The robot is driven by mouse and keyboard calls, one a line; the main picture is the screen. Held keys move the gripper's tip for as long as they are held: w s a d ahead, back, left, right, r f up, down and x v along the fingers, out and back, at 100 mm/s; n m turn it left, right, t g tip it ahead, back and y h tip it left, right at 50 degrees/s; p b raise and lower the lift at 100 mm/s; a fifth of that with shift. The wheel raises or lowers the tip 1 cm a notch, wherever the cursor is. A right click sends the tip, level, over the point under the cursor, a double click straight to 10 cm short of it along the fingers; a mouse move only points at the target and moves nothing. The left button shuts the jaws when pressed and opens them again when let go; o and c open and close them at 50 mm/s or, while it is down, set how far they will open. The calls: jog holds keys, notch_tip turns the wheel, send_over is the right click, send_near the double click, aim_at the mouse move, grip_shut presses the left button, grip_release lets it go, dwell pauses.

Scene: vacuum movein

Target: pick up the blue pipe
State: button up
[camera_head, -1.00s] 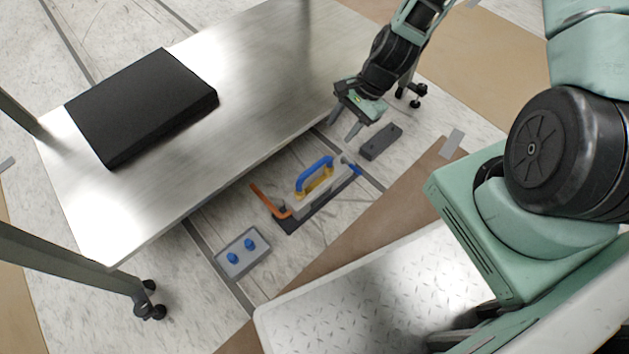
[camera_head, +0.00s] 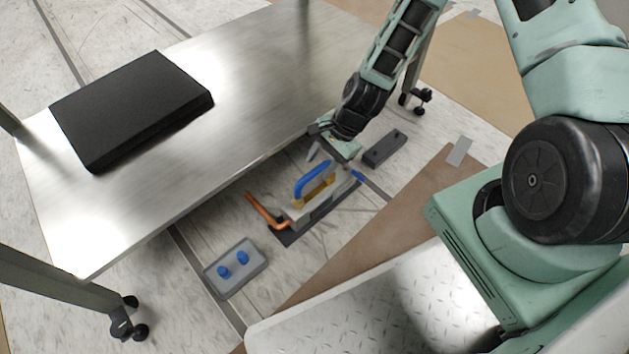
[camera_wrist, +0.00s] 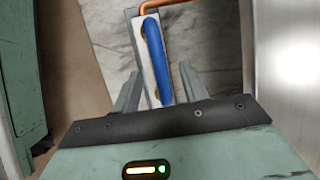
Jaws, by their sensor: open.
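The blue pipe (camera_head: 311,178) is a curved handle-like bar on top of a white block with yellow parts, on the floor beside the steel table. In the wrist view the blue pipe (camera_wrist: 156,62) runs lengthwise, its near end between my two fingers. My gripper (camera_head: 328,155) is open and just behind the pipe's far end. In the wrist view my gripper (camera_wrist: 158,85) shows its fingers apart on either side of the white block, with nothing held. Whether the fingers touch the block cannot be told.
An orange pipe (camera_head: 264,212) sticks out at the near end of the block. A grey plate with blue knobs (camera_head: 236,268) and a dark grey block (camera_head: 384,149) lie on the floor. The steel table (camera_head: 250,85) carries a black box (camera_head: 130,108).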

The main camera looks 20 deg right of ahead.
aim_at(316, 170)
jog(key=b+x, duration=0.3)
jog(key=x, duration=0.1)
jog(key=shift+a+f+b, duration=0.1)
jog(key=shift+f+b, duration=0.2)
jog(key=shift+f, duration=0.1)
jog(key=shift+r, duration=0.1)
grip_shut()
notch_tip(316, 170, up, 9)
jog(key=p, duration=0.6)
jog(key=shift+r, duration=0.1)
notch_tip(316, 170, down, 2)
jog(key=b, duration=0.2)
jog(key=shift+b, duration=0.4)
